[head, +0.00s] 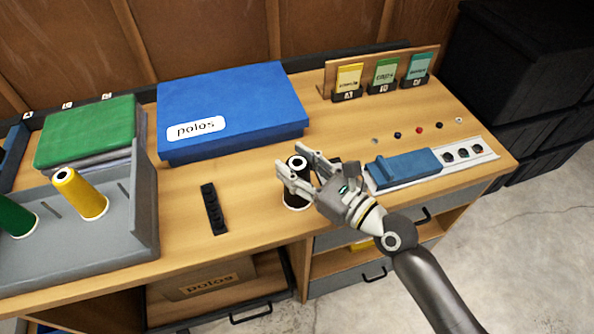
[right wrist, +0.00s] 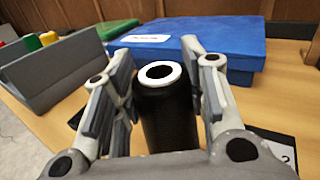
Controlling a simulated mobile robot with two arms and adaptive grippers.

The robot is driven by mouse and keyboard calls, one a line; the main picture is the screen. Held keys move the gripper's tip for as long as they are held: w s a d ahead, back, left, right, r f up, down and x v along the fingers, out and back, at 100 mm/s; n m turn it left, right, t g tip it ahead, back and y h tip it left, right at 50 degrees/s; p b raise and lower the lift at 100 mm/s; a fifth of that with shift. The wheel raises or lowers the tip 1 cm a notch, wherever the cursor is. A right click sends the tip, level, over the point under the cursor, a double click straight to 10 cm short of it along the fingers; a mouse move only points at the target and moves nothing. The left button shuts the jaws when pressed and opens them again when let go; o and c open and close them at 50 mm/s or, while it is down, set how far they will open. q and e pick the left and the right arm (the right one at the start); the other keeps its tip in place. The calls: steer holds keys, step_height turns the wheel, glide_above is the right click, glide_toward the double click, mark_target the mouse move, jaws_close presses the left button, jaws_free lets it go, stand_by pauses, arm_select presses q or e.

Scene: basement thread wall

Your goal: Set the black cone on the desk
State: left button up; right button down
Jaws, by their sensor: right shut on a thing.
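The black cone (head: 296,198) is a black thread cone with a white ring on top. It is upright between the fingers of my right gripper (head: 299,174), near the front middle of the desk (head: 260,185). My right gripper is shut on it. In the right wrist view the cone (right wrist: 168,118) stands between the two fingers (right wrist: 167,95). Its base is at or very close to the desk top; I cannot tell whether it touches. My left gripper is not in view.
A blue box (head: 235,105) lies behind the cone. A black strip (head: 213,208) lies to its left, and a grey rack (head: 140,225) with yellow (head: 80,195) and green cones is farther left. A blue block on a white tray (head: 470,153) is to the right.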

steer(key=shift+f, duration=0.15)
steer(key=c, duration=0.9)
jaws_free()
